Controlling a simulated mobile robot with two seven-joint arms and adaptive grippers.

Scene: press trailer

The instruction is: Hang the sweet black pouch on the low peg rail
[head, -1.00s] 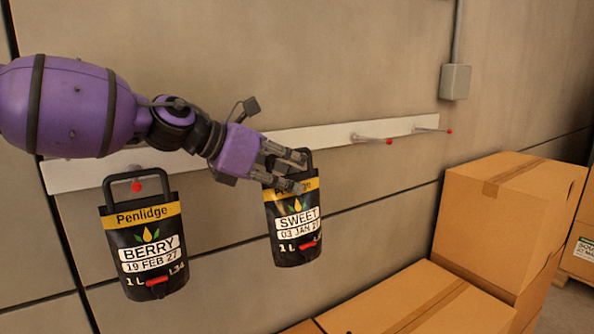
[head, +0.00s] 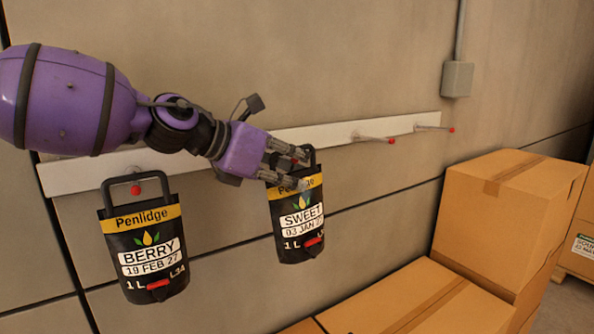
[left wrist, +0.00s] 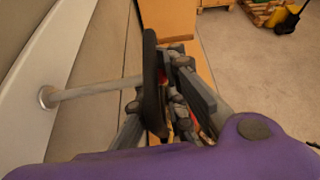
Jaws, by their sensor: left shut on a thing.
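The sweet black pouch (head: 300,232) has a yellow band, a "SWEET 03 JAN" label and a black loop handle. It hangs nearly upright from my left gripper (head: 296,170), whose fingers are shut at its top and cover part of the band. The low peg rail (head: 85,178) is a white strip along the wall behind the gripper. In the left wrist view the pouch handle (left wrist: 152,85) is seen edge-on beside the fingers. A grey peg (left wrist: 95,89) runs from the rail to the handle, with red just beyond it. I cannot tell whether the handle rests on the peg.
A berry pouch (head: 146,255) hangs on a red-tipped peg at the left. Two red-tipped pegs (head: 374,138) (head: 434,128) at the right are empty. Cardboard boxes (head: 500,215) stand at lower right. A grey box (head: 457,79) is on the wall.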

